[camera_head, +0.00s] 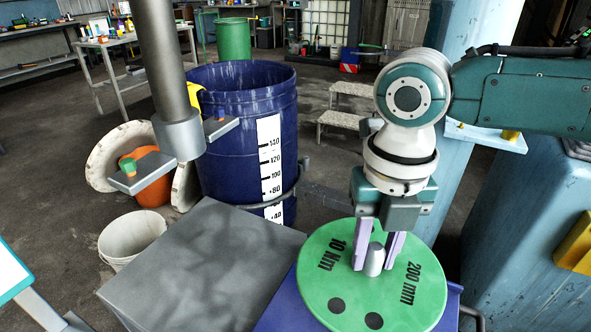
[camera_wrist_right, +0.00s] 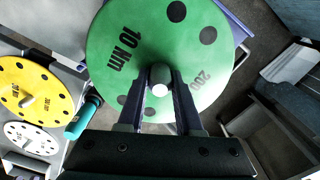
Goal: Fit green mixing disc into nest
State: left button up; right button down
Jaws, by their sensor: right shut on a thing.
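The green mixing disc (camera_head: 330,290) is a large flat round plate marked "10 Nm" and "200 mm", with dark round spots and a grey central knob (camera_head: 374,260). My right gripper (camera_head: 376,252) points down at its centre and is shut on that knob. In the right wrist view the disc (camera_wrist_right: 110,75) lies beyond the two fingers (camera_wrist_right: 160,88), which are on either side of the knob. The disc lies flat over a blue surface (camera_head: 285,310); whether it touches it cannot be told. I cannot make out the nest for certain. My left gripper is not in view.
A grey column (camera_head: 165,60) hangs at left, with small plates (camera_head: 147,172) bearing coloured knobs. A grey box top (camera_head: 200,270) lies left of the disc. A blue barrel (camera_head: 225,150) stands behind. A yellow disc (camera_wrist_right: 28,80) and a white disc (camera_wrist_right: 30,140) show in the wrist view.

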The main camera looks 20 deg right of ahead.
aim_at(377, 246)
jog(key=c, duration=0.5)
grip_release()
notch_tip(377, 246, up, 10)
jog(key=shift+f, duration=0.1)
dwell(0.5)
